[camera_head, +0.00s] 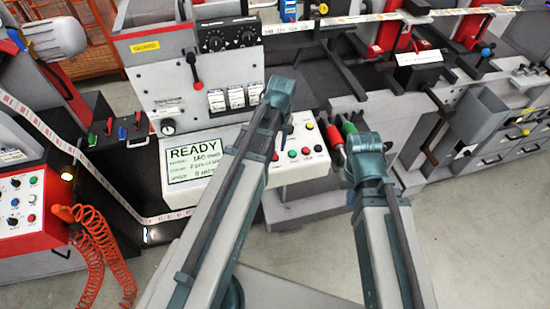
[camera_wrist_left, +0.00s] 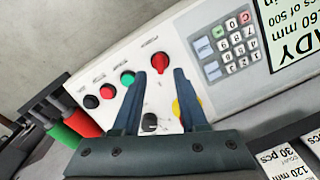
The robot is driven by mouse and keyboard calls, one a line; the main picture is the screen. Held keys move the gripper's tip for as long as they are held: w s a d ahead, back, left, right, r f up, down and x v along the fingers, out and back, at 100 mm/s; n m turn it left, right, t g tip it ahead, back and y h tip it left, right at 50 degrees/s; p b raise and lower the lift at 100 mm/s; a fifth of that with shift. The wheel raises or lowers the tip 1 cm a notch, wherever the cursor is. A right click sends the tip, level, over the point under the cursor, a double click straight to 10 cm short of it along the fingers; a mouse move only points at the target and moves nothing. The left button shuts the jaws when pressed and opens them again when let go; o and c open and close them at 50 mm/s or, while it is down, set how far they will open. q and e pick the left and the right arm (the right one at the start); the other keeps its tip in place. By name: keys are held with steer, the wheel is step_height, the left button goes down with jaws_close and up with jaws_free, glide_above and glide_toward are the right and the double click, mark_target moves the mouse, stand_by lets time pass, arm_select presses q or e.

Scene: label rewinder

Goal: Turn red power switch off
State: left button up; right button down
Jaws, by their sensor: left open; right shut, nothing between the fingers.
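The red power switch (camera_wrist_left: 160,64) is a rotary knob on the white control panel (camera_wrist_left: 205,22). In the left wrist view it lies between the fingertips of my left gripper (camera_wrist_left: 160,73), which is open; I cannot tell whether they touch it. In the head view my left arm covers that part of the panel, so the switch cannot be made out. My right gripper (camera_head: 364,150) is shut and empty near the panel's right end; its fingers are hard to make out.
Beside the switch are a green button (camera_wrist_left: 127,77), a black knob (camera_wrist_left: 150,122), a yellow button (camera_wrist_left: 186,104) and a keypad (camera_wrist_left: 231,45). A display (camera_head: 193,161) reads READY. Red (camera_head: 335,147) and green handles stand close to my right gripper. Orange coiled hoses (camera_head: 95,245) hang at left.

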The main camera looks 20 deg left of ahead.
mark_target(275, 156)
arm_select(q)
step_height(275, 156, down, 4)
steer(key=b, duration=0.3)
steer(key=shift+a+f, duration=0.15)
steer(key=shift+f, duration=0.05)
jaws_close()
